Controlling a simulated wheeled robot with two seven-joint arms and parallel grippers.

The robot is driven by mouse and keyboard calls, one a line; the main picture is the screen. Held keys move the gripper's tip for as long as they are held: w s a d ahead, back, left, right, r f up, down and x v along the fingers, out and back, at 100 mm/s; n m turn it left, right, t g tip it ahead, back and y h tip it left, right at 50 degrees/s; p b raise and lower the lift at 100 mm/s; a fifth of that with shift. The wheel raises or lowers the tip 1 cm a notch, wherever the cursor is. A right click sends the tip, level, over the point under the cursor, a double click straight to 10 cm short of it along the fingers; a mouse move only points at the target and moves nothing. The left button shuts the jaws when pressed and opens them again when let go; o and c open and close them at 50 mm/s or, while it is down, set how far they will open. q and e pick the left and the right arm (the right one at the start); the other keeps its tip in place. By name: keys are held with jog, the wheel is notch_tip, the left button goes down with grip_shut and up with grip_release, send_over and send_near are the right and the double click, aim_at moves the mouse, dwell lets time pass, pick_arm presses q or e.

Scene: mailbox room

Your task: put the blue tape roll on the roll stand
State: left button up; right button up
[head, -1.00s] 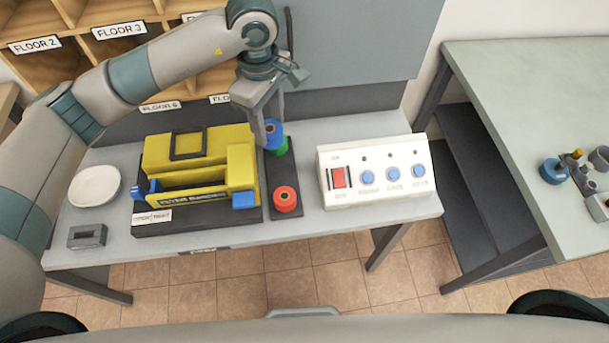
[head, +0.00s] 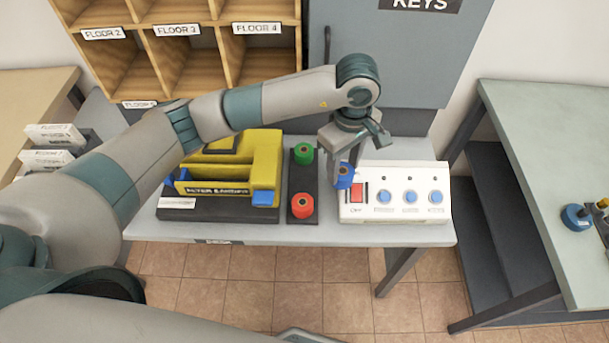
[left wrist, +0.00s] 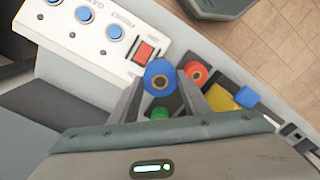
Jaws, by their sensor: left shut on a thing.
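My left gripper (head: 346,164) is shut on the blue tape roll (head: 343,178), holding it just left of the white control box's red switch. The roll also shows between the fingers in the left wrist view (left wrist: 160,77). The dark roll stand (head: 303,181) lies on the desk to the left of the held roll. It bears a green roll (head: 303,153) at the back and a red roll (head: 302,206) at the front. Bare dark surface shows between them. The held roll is apart from the stand. My right gripper is not in view.
The white control box (head: 395,206) with blue buttons stands close right of the held roll. A yellow machine (head: 265,155) stands left of the stand. A table (head: 545,130) with a blue round object (head: 575,216) is at the right. Pigeonholes are behind.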

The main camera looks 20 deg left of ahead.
pick_arm(q)
jog(key=w+a+f+p, duration=0.1)
jog(key=a+f, duration=0.1)
jog(key=a, duration=0.1)
jog(key=w+a+f+p, duration=0.1)
jog(key=a+f+p, duration=0.1)
jog(key=a, duration=0.2)
jog(key=w+a+f+p, duration=0.1)
jog(key=a+f, duration=0.1)
jog(key=a, duration=0.1)
jog(key=shift+w+a+f+p, duration=0.35)
jog(key=shift+s+f+p, duration=0.1)
jog(key=shift+f+p, duration=0.25)
jog(key=shift+f, duration=0.05)
notch_tip(320, 180, down, 3)
jog(key=shift+r+p, duration=0.1)
jog(key=shift+p, duration=0.65)
jog(key=shift+f, duration=0.2)
